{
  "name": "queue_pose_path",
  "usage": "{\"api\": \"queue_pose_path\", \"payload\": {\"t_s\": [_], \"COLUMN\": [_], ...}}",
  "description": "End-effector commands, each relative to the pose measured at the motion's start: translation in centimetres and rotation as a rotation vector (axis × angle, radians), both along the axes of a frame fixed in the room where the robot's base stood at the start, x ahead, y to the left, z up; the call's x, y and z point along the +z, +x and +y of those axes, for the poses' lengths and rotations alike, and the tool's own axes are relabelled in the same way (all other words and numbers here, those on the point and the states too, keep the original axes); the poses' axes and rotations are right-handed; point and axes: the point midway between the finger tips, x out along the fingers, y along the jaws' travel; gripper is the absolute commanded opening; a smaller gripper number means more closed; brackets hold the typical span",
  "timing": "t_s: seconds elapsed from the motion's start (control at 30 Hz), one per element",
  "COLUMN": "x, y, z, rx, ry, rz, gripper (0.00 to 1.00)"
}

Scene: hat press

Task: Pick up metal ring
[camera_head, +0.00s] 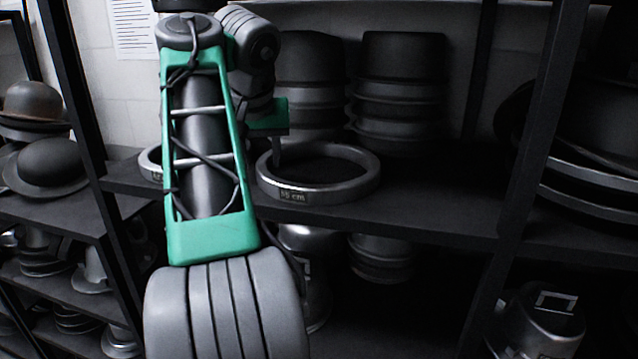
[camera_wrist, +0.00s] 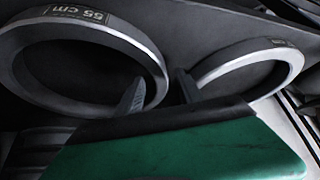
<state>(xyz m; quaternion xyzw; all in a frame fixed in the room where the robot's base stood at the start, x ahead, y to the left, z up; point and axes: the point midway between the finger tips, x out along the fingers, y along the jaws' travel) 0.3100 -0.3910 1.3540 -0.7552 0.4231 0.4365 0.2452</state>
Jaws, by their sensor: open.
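A metal ring (camera_head: 335,192) with a "cm" label lies flat on the dark shelf in the head view. In the wrist view, a ring labelled 55 cm (camera_wrist: 158,70) is at left. A second ring (camera_wrist: 275,53) is at right; part of a second ring (camera_head: 147,163) also shows behind my arm in the head view. My gripper (camera_wrist: 160,92) is open, its fingers apart and pointing at the shelf. One finger appears inside the 55 cm ring and the other outside it, between the rings. Contact cannot be told. In the head view my gripper (camera_head: 277,150) is at the ring's left rim.
Stacked dark hat forms (camera_head: 400,90) stand behind the ring. Black shelf posts (camera_head: 535,150) rise at right and left. Hats (camera_head: 47,165) sit on the left shelves. Metal forms (camera_head: 540,320) stand on the lower shelf. The shelf (camera_head: 430,210) right of the ring is clear.

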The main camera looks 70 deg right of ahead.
Motion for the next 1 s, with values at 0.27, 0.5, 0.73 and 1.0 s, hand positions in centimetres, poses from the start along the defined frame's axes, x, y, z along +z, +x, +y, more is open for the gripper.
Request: {"api": "queue_pose_path", "payload": {"t_s": [0.27,0.5,0.73,1.0], "x": [-1.15,-1.16,-1.15,-1.17], "y": [0.40,0.41,0.42,0.43], "z": [-0.60,-0.60,-0.59,-0.58], "rx": [0.000,0.001,0.001,0.001], "ry": [0.000,0.001,0.000,0.001], "rz": [0.000,0.001,0.000,0.001], "gripper": [0.44,0.29,0.10,0.00]}}
